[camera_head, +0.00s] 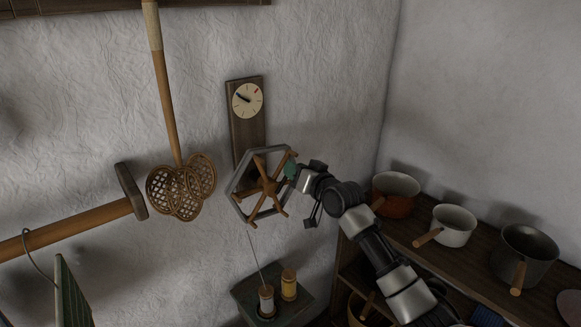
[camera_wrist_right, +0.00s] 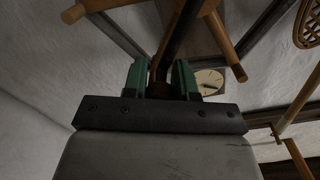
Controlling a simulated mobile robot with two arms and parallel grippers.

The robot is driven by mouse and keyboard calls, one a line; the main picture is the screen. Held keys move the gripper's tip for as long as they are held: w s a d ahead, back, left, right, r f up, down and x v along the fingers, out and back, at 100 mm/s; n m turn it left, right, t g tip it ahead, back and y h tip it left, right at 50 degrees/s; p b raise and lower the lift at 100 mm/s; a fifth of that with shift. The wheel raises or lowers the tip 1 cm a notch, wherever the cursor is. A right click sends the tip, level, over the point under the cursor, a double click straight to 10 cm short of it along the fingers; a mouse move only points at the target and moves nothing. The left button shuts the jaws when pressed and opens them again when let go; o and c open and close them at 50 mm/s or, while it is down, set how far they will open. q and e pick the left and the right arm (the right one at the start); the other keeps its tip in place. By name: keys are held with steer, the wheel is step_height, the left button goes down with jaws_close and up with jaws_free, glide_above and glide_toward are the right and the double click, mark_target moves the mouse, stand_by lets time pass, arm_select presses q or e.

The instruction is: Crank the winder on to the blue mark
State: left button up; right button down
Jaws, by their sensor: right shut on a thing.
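The winder (camera_head: 262,186) is a grey six-sided rim with brown wooden spokes, mounted on a dark upright board on the wall. Above it, the round cream dial (camera_head: 248,101) has a dark bluish pointer toward the upper left and a red mark at the upper right. A separate blue mark is too small to tell. My right gripper (camera_head: 291,170) is at the winder's right side, its green fingers shut on the crank handle (camera_wrist_right: 158,90), seen between them in the wrist view. The dial also shows there (camera_wrist_right: 209,79), partly hidden. My left gripper is out of view.
A thread runs from the winder down to a pale spool (camera_head: 266,301) beside a yellow spool (camera_head: 289,284) on a dark block. Pots, including an orange one (camera_head: 396,194), stand on a shelf at right.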

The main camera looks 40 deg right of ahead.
steer(key=shift+d+f+m, duration=0.45)
steer(key=shift+f+m, duration=0.15)
steer(key=shift+m, duration=0.3)
steer(key=shift+d+f+m, duration=0.4)
steer(key=shift+f+m, duration=0.2)
steer(key=shift+m, duration=0.3)
steer(key=shift+f, duration=0.15)
steer(key=c, duration=0.9)
jaws_free()
steer(key=shift+d, duration=0.1)
steer(key=s+b, duration=0.3)
steer(key=s, duration=0.7)
steer(key=shift+s+d+r, duration=0.25)
steer(key=shift+s+r, duration=0.1)
steer(key=shift+r, duration=0.05)
